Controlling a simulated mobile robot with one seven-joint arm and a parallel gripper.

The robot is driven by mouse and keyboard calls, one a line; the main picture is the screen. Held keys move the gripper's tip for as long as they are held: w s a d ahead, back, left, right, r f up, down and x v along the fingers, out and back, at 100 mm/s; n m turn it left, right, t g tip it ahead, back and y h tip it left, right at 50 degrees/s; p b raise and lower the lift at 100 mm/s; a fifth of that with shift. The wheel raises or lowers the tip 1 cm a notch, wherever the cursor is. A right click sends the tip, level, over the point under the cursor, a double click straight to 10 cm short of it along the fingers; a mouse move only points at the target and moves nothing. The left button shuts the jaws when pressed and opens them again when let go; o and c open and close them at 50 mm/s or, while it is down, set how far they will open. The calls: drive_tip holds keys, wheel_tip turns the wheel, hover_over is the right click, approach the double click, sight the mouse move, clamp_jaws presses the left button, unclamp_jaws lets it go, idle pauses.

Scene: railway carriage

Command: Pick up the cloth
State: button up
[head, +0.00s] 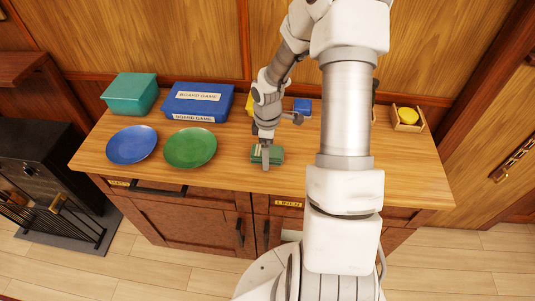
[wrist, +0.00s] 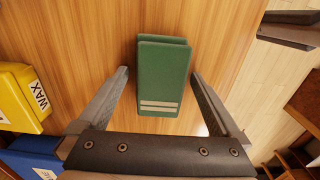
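The cloth (head: 276,156) is a folded green block with pale stripes, lying on the wooden counter near its front edge. In the wrist view the cloth (wrist: 163,65) shows two layers at the folded far end and two pale stripes near my palm. My gripper (head: 266,160) points down at it in the head view, hiding part of it. In the wrist view my gripper (wrist: 160,76) is open, one finger on each side of the cloth, with a visible gap on both sides. I cannot tell the exact fingertip height.
A yellow box marked WAX (wrist: 20,100) and a blue item (wrist: 28,152) stand beside my gripper. On the counter (head: 225,180) are a green plate (head: 190,148), a blue plate (head: 131,145), blue board game boxes (head: 197,101), a teal box (head: 130,94) and a wooden tray (head: 396,124).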

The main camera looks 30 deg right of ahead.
drive_tip(key=c, duration=1.3)
drive_tip(key=shift+r, duration=0.1)
wheel_tip(320, 180, up, 4)
drive_tip(key=shift+r, duration=0.2)
drive_tip(key=s+d+r, duration=0.2)
drive_tip(key=d, duration=0.1)
drive_tip(key=s+d+r+p, duration=0.1)
drive_tip(key=s+d+r, duration=0.1)
drive_tip(key=s, duration=0.1)
drive_tip(key=s+d+r, duration=0.2)
drive_tip(key=s+d, duration=0.1)
drive_tip(key=shift+d+r+p, duration=0.2)
drive_tip(key=shift+d+p, duration=0.1)
drive_tip(key=shift+p, duration=0.05)
